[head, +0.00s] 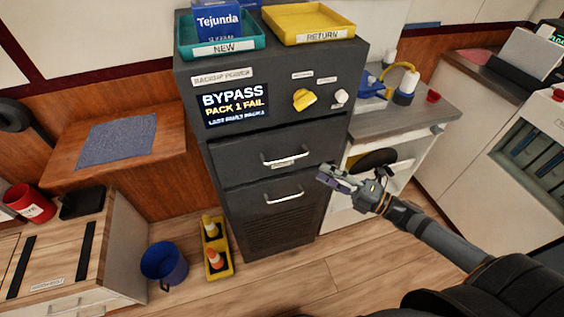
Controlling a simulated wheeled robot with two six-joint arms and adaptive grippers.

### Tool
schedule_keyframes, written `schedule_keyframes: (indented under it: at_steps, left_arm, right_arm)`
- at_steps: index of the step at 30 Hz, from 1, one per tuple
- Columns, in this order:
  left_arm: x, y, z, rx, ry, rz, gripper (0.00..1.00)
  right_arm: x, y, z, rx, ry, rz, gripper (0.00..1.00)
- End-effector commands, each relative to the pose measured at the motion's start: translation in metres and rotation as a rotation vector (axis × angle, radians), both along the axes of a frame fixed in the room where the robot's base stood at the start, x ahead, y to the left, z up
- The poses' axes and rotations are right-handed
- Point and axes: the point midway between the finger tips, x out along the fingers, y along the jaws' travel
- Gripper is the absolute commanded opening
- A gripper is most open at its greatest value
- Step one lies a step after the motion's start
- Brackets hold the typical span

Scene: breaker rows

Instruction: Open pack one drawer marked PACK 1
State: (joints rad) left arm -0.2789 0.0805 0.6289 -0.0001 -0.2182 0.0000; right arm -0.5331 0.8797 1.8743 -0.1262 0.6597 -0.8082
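A dark grey cabinet (194,100) stands in the middle with two drawers, both flush with its front. The upper drawer (235,168) has a silver bar handle (287,158) with a small label under it, too small to read. The lower drawer (243,205) has a similar handle (284,198). I cannot read which one is marked PACK 1. My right gripper (326,174) is just right of the upper handle in the picture, apart from it, its fingers pointing left. Whether its fingers are open or shut is unclear. My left gripper is out of view.
The cabinet's panel shows a BYPASS, PACK 1 FAIL screen (235,103) and a yellow knob (304,99). A teal NEW tray (250,44) and a yellow RETURN tray (340,20) sit on top. A blue bucket (164,265) and yellow caddy (222,262) stand on the floor.

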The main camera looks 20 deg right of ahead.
Motion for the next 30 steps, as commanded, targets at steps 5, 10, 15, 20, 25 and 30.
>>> schedule_keyframes:
  at_steps: [5, 10, 15, 20, 25, 30]
  left_arm:
    - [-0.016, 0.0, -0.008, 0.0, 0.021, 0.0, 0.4]
    - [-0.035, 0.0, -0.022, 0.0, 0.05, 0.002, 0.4]
    - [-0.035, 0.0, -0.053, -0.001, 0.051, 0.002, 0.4]
    - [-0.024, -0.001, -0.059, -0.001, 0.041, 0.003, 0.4]
    - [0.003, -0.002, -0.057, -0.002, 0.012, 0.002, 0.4]
    - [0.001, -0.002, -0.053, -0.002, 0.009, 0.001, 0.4]
  right_arm:
    - [-0.012, 0.021, 0.014, -0.021, -0.068, 0.079, 0.34]
    - [-0.004, 0.029, 0.012, -0.018, -0.071, 0.078, 0.34]
    - [0.017, 0.051, 0.012, -0.017, -0.073, 0.077, 0.34]
    - [0.032, 0.066, 0.022, -0.014, -0.073, 0.073, 0.34]
    - [0.045, 0.079, 0.027, -0.012, -0.07, 0.068, 0.34]
    - [0.054, 0.09, 0.03, -0.012, -0.07, 0.071, 0.34]
